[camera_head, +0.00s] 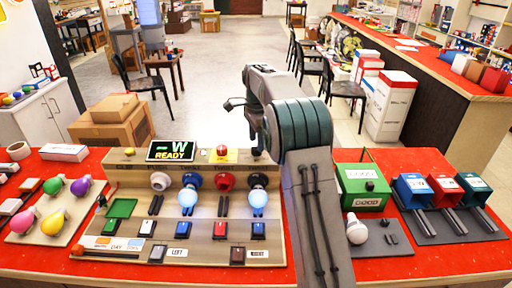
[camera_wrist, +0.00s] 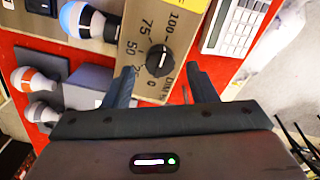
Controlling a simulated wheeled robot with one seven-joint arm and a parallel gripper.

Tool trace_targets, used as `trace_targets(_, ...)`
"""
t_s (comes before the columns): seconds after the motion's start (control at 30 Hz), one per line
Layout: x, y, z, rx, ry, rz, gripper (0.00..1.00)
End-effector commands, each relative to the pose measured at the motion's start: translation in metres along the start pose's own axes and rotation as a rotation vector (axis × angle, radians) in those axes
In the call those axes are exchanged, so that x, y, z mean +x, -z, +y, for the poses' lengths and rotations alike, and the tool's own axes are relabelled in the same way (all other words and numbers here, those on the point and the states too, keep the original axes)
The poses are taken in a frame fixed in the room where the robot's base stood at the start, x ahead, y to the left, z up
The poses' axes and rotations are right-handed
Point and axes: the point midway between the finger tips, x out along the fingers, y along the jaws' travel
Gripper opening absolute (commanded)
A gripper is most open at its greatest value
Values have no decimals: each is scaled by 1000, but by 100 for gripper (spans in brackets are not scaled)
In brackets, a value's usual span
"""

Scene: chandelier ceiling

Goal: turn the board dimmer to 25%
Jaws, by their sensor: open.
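The dimmer is a round black knob (camera_wrist: 160,61) on a tan panel in the wrist view, with printed marks 0, 25, 50, 75 and 100 around it. I cannot tell which mark its pointer is at. My gripper (camera_wrist: 162,86) is open, its two dark fingers apart on either side of the panel's near end, just short of the knob. The fingers do not visibly touch the knob. The board (camera_head: 205,256) shows in the head view, with a display (camera_head: 172,151) reading "-W READY". My arm hides the board's right end and the knob there.
Two lit bulbs sit in sockets on the board, a left one (camera_head: 187,197) and a right one (camera_head: 258,198). A green box (camera_head: 362,187) and a white bulb (camera_head: 356,230) are right of my arm. A calculator (camera_wrist: 235,22) lies beside the dimmer panel.

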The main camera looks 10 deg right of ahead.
Motion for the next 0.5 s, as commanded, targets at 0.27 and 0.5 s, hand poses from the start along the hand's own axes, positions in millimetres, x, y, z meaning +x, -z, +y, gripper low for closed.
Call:
trace_targets(0.27,27,0,0,0,-1,0,52)
trace_targets(0.5,28,0,0,0,0,0,52)
